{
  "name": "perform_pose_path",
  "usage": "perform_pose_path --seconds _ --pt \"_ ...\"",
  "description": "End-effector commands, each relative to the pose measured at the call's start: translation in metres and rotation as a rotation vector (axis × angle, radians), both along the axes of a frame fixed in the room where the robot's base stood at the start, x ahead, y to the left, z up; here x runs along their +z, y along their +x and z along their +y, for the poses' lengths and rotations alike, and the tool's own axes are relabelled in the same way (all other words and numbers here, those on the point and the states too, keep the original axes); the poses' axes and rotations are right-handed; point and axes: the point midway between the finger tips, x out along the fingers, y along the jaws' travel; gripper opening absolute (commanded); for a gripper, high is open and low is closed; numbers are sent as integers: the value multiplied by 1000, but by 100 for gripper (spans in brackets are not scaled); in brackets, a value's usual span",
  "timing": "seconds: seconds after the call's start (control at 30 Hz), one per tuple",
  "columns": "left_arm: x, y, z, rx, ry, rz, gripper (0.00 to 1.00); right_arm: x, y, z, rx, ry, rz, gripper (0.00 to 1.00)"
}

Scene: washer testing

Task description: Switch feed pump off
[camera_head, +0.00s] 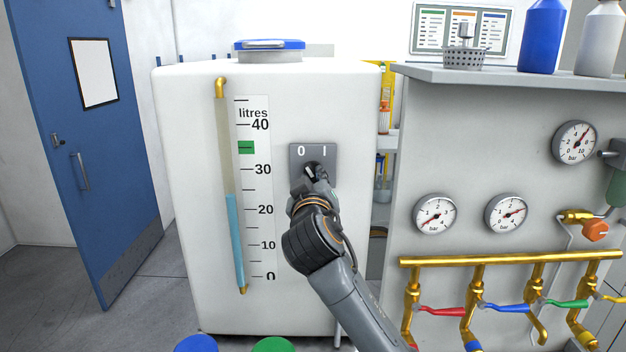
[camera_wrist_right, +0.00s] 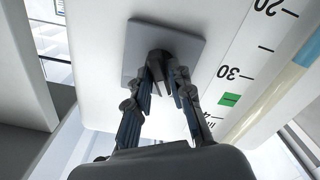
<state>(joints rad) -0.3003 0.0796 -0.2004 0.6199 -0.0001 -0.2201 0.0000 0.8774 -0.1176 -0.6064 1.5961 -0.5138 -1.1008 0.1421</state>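The feed pump switch is a grey plate (camera_head: 313,153) marked 0 and I on the front of a white tank (camera_head: 190,300). Its dark knob (camera_wrist_right: 158,62) shows in the wrist view, where the plate (camera_wrist_right: 188,45) has no readable marks. My right gripper (camera_head: 316,178) is at the switch and hides most of the knob in the head view. In the wrist view the right gripper (camera_wrist_right: 166,78) has its two fingers on either side of the knob, apart from each other. Whether they touch it is unclear, and so is the knob's exact setting. My left gripper is not in view.
A litre scale with a sight tube (camera_head: 234,235) and a green mark (camera_head: 246,147) lies left of the switch. A grey panel (camera_head: 470,150) with gauges, brass pipes (camera_head: 500,260) and coloured valve levers stands at the right. A blue door (camera_head: 85,150) is at the left.

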Motion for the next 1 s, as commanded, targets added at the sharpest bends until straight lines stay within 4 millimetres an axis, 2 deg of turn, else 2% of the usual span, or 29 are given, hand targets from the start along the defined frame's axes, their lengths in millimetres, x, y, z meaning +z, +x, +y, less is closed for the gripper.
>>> perform_pose_path --seconds 0.33,0.47,0.57,0.8,1.0 --pt "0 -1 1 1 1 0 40 1 0 0 1 2 -1 38" --pt "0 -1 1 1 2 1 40 0 -8 1 2 3 -1 38" --pt "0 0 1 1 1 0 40 0 -22 1 2 3 -2 38" --pt "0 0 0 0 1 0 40 0 -73 1 3 5 -2 38" --pt "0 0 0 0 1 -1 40 0 -106 1 3 3 -1 38"
